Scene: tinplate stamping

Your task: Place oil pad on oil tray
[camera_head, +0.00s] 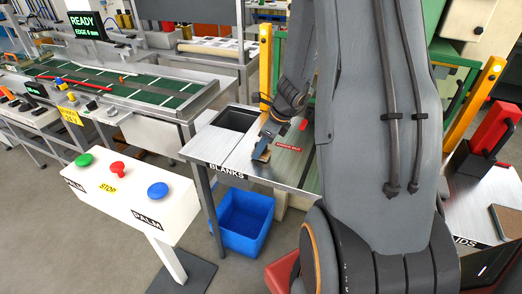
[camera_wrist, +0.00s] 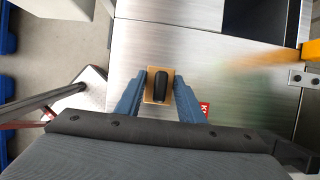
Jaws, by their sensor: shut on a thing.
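The oil pad is a tan block with a black grip (camera_wrist: 163,86), and my gripper (camera_wrist: 160,88) is shut on it, with one blue finger on each side. In the head view, my gripper (camera_head: 265,143) is over the steel table marked BLANKS, with the tan pad (camera_head: 261,155) at its tips. I cannot tell whether the pad touches the steel. I cannot identify the oil tray for certain. A dark, open rectangular tray (camera_head: 236,119) is set at the table's left end, and a flat brown-topped piece (camera_head: 508,221) lies on the right-hand table.
A blue bin (camera_head: 241,222) stands on the floor under the steel table (camera_head: 240,160). A white palm-button stand (camera_head: 130,195) is at front left. Yellow posts (camera_head: 265,65) flank the press. A red-handled tool (camera_head: 492,128) stands at right. Bare steel surrounds the pad.

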